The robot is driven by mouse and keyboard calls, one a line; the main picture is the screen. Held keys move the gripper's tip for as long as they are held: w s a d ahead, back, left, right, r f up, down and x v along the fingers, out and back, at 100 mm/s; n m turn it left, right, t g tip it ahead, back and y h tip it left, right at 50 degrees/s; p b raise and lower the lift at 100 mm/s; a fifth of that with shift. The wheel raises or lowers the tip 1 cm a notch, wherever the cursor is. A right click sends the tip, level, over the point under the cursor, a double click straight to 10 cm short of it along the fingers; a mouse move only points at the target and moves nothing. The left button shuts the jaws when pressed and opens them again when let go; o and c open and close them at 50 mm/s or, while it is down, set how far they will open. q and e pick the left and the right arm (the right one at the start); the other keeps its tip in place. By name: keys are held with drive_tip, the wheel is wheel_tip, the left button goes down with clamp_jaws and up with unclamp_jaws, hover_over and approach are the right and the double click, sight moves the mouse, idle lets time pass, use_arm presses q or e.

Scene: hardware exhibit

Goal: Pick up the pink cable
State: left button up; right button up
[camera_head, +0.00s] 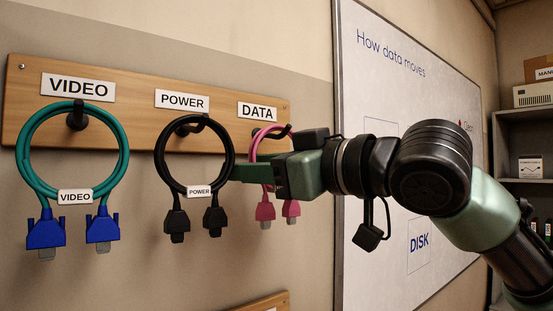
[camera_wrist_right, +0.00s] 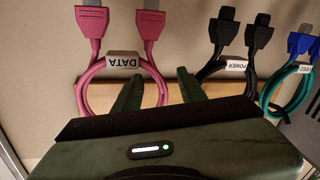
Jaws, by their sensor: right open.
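The pink cable (camera_head: 266,134) hangs in a loop from the hook under the DATA sign (camera_head: 257,111), its two pink plugs (camera_head: 265,210) pointing down. My right gripper (camera_head: 236,172) covers the middle of the loop in the head view. In the right wrist view the pink cable (camera_wrist_right: 86,75) appears with its DATA tag (camera_wrist_right: 124,61). There my right gripper (camera_wrist_right: 158,72) is open, and one side of the loop shows between its two fingers. Whether that side lies inside the jaws or behind them I cannot tell. My left gripper is not in view.
The black POWER cable (camera_head: 157,155) hangs just left of my right fingertips, and the green VIDEO cable (camera_head: 24,150) hangs farther left. All hang on a wooden board (camera_head: 140,92) on the wall. A whiteboard (camera_head: 360,255) is right of it, and a shelf (camera_head: 520,190) stands far right.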

drive_tip(key=shift+w+a, duration=0.15)
drive_tip(key=shift+c, duration=0.3)
drive_tip(key=shift+d, duration=0.2)
clamp_jaws()
